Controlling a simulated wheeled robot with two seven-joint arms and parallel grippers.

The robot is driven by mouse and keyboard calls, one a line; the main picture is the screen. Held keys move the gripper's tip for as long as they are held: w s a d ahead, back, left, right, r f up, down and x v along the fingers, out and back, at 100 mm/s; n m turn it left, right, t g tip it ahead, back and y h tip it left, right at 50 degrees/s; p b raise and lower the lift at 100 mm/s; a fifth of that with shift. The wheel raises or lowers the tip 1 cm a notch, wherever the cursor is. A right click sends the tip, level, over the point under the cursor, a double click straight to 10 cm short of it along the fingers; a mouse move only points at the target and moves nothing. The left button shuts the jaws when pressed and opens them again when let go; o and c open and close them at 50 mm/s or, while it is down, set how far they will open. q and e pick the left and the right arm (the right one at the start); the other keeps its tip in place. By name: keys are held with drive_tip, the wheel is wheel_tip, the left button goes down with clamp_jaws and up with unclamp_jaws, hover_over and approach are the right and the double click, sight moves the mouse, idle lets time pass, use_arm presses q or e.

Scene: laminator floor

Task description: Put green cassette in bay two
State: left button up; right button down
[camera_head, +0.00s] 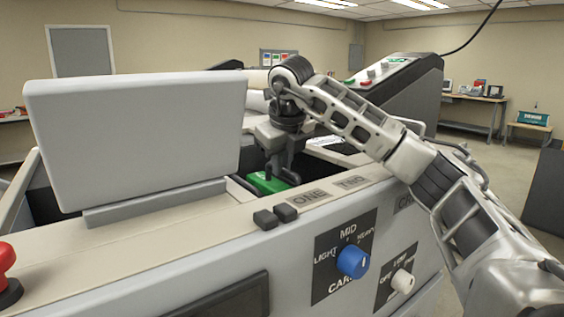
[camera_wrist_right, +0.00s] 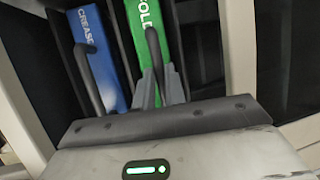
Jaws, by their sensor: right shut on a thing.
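The green cassette (camera_head: 268,183), marked FOLD in the wrist view (camera_wrist_right: 145,38), is in the open well of the laminator, behind the ONE label (camera_head: 308,197). The TWO label (camera_head: 351,182) is just right of it. My right gripper (camera_head: 284,172) reaches down into the well. Its fingertips (camera_wrist_right: 159,88) are shut on the green cassette's dark handle. I cannot tell whether the cassette is seated or lifted, as the rim hides its lower part. My left gripper is not in view.
A blue cassette (camera_wrist_right: 97,55) marked CREASE stands close beside the green one. A dark gap (camera_wrist_right: 200,50) lies on the green one's other side. The raised lid (camera_head: 140,135) stands at left. A blue knob (camera_head: 352,262) sticks out in front.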

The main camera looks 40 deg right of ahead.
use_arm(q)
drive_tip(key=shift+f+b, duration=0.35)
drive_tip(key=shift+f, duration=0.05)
use_arm(e)
drive_tip(key=shift+f, duration=0.7)
drive_tip(key=c, duration=1.4)
unclamp_jaws()
